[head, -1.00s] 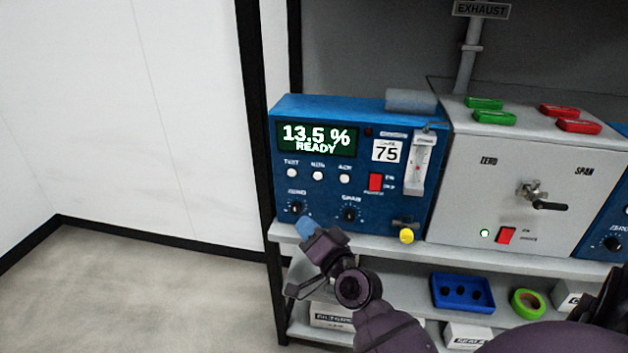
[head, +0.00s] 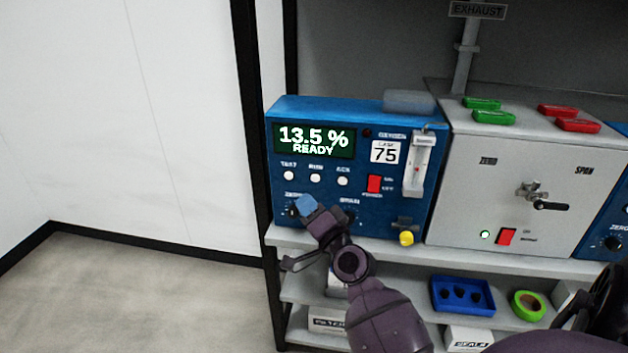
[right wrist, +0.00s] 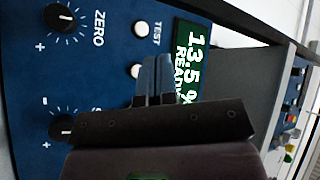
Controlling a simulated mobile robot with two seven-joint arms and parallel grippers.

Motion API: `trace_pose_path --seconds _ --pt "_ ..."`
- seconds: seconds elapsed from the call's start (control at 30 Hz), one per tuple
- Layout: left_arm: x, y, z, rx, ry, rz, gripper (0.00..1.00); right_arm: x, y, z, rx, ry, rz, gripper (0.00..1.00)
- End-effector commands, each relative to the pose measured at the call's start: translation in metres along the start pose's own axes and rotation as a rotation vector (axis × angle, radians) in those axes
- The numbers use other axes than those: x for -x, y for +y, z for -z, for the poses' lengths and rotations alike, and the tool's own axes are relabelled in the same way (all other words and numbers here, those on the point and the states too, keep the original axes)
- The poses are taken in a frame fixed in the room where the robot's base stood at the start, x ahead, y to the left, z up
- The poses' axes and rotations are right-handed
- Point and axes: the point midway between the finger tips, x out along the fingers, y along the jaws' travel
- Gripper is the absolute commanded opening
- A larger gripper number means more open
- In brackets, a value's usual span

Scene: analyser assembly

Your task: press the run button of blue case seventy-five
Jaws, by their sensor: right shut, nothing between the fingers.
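The blue case seventy-five (head: 374,212) stands on the shelf, its display (head: 314,140) reading 13.5 % READY. Below the display are three white round buttons. The middle one, the run button (head: 316,178), sits between the test button (head: 289,175) and the ack button (head: 343,181). My right gripper (head: 305,206) is shut and empty, its blue tips below the buttons in the picture. In the right wrist view, the fingertips (right wrist: 155,78) are beside a white button (right wrist: 136,71), next to the test button (right wrist: 141,28); contact cannot be told. My left gripper is not in view.
The zero knob (head: 293,211) and span knob (head: 347,216) sit close to the gripper. A yellow knob (head: 406,239) juts out at the lower right. A grey box (head: 500,190) with a handle stands right.

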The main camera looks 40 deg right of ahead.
Motion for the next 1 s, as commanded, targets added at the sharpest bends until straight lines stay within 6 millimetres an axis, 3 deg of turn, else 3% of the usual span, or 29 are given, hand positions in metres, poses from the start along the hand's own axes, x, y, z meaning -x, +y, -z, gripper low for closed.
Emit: trace_pose_path --seconds 0.43,1.0 --pt "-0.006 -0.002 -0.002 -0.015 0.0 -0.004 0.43 -0.033 0.025 0.022 0.001 -0.002 -0.001 0.0" --pt "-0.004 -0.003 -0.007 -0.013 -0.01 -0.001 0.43 -0.038 0.028 0.027 0.0 -0.001 -0.001 0.0"
